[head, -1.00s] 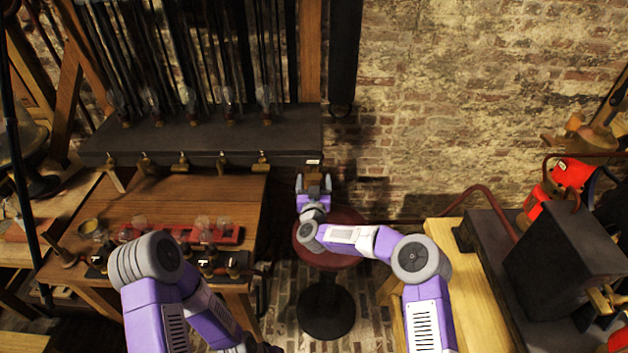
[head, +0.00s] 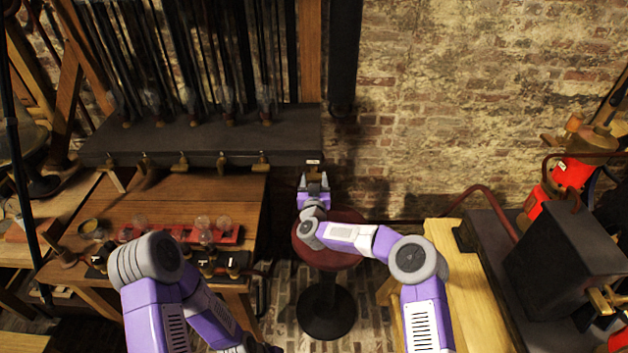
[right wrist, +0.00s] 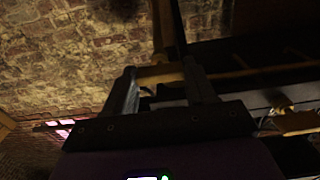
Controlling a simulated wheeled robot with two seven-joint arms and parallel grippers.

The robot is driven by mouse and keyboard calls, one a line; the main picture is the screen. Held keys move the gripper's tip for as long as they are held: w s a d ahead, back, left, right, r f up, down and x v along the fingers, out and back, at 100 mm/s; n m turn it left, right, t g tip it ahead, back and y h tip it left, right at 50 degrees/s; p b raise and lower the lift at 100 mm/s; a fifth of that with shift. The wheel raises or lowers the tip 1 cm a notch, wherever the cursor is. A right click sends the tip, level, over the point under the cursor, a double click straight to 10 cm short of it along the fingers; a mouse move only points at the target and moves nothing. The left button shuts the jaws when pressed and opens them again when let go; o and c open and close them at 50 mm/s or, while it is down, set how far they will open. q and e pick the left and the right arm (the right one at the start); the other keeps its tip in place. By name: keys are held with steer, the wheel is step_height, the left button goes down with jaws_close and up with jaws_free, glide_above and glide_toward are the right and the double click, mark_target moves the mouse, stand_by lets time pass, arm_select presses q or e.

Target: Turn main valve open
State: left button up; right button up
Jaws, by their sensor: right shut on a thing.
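The main valve shows as a brass-coloured bar (right wrist: 160,74) between my fingertips in the right wrist view. It sits at the right end of the dark shelf (head: 225,150), by a small pale label (head: 313,162). My right gripper (head: 314,175) reaches up to it from below, and its jaws are shut on the brass bar. The fingers hide part of the valve, and the wrist view is dark, so its turn angle is hard to tell. My left arm comes in at the lower left, and its gripper is out of the picture.
Several small brass taps (head: 183,160) line the shelf's front edge to the left. A wooden table (head: 170,205) with a red tray and glass bulbs stands below. A round red stool (head: 330,258) is under my right forearm. A brick wall (head: 480,120) is behind.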

steer(key=shift+r+n, duration=0.1)
steer(key=shift+n, duration=3.3)
steer(key=o, duration=1)
steer(key=shift+o, duration=0.2)
steer(key=s, duration=0.7)
steer(key=shift+s, duration=0.25)
